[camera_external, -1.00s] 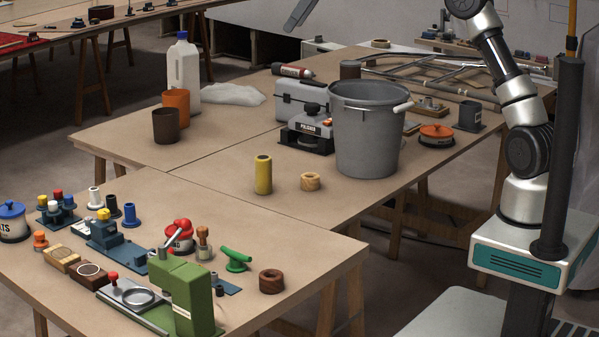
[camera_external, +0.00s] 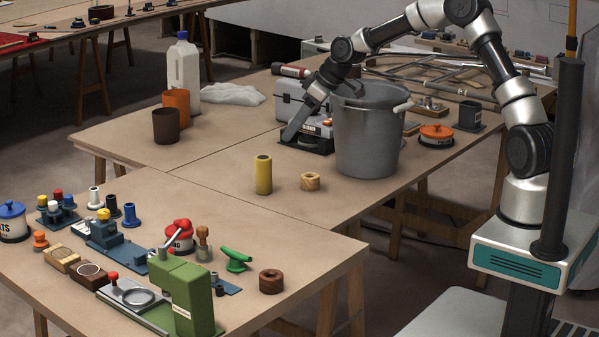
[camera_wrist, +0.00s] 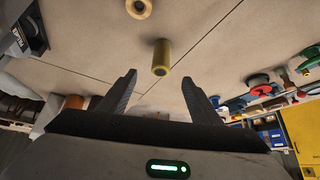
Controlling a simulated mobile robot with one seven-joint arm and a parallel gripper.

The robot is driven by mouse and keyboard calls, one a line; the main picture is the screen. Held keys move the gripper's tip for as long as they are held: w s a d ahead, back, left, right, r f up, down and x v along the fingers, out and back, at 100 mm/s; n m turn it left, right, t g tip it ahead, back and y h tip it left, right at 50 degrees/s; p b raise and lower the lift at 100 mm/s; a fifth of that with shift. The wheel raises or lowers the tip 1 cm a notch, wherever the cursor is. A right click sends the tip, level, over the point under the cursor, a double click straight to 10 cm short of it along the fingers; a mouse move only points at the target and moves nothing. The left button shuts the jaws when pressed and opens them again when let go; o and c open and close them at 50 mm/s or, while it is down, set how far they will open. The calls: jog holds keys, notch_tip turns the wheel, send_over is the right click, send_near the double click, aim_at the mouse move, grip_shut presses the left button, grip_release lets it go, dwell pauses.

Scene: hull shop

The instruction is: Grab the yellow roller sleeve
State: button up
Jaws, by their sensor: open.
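The yellow roller sleeve (camera_external: 263,175) stands upright on the wooden table in the external view, left of a small pale wooden ring (camera_external: 311,181). In the wrist view the yellow roller sleeve (camera_wrist: 161,57) shows beyond my fingertips, roughly centred between them. My gripper (camera_external: 291,137) is behind the sleeve and to its right in the external view, above the table near the grey toolbox. In the wrist view my gripper (camera_wrist: 158,85) has its two dark fingers spread apart with nothing between them.
A large grey bucket (camera_external: 366,135) stands right of my gripper. The grey toolbox (camera_external: 289,100) is behind it. A brown cup (camera_external: 166,126) and an orange cup (camera_external: 177,105) stand to the left. The table around the sleeve is mostly clear.

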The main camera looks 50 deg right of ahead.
send_near(263, 171)
jog(key=w+d+f, duration=0.1)
jog(key=w+f, duration=0.3)
jog(key=f, duration=0.1)
jog(key=shift+b+x, duration=0.8)
jog(key=shift+x, duration=1.85)
jog(key=shift+s+a, duration=0.1)
jog(key=c, duration=1.1)
